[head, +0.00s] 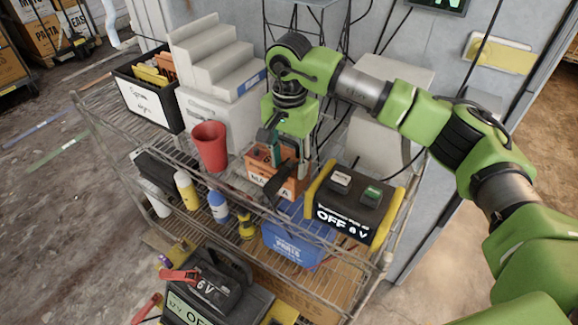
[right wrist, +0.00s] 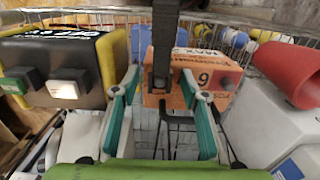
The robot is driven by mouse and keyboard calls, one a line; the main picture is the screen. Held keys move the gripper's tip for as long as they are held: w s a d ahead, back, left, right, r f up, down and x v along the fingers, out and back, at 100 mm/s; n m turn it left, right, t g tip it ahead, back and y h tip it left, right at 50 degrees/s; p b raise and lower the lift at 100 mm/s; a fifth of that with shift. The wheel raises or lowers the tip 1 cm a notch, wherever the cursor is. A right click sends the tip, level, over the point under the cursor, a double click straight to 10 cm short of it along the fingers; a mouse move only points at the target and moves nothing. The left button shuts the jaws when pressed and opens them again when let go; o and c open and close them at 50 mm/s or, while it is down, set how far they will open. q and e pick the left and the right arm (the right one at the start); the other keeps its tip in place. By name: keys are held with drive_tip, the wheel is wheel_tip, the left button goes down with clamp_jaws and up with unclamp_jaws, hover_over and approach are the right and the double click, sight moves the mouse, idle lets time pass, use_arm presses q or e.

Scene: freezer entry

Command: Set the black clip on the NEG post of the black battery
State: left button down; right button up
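My right gripper (head: 288,150) points down over the orange box (head: 262,172) on the top wire shelf. In the right wrist view its teal fingers (right wrist: 160,78) stand apart, with a visible gap. A dark upright piece (right wrist: 163,45) shows between and beyond the fingertips; I cannot tell whether it is the black clip. In the head view a dark piece (head: 276,194) lies just below the gripper. A black battery-like case marked 6 V (head: 228,291) is low at the front, with a red clip (head: 180,275) at its left. I cannot make out its NEG post. My left gripper is out of view.
Bottles and a blue bin (head: 290,245) fill the lower shelf. The shelf's wire rails run along the front.

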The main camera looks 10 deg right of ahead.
clamp_jaws()
drive_tip(key=shift+r, duration=0.1)
drive_tip(key=shift+r+b, duration=0.35)
drive_tip(key=shift+b, duration=0.15)
wheel_tip(320, 180, up, 2)
drive_tip(key=shift+w+a+r+b, duration=0.1)
drive_tip(key=shift+b, duration=0.8)
drive_tip(key=w+a+r+p, duration=0.3)
drive_tip(key=a+r, duration=1)
drive_tip(key=r, duration=0.1)
drive_tip(key=shift+w, duration=0.4)
drive_tip(key=shift+a, duration=0.1)
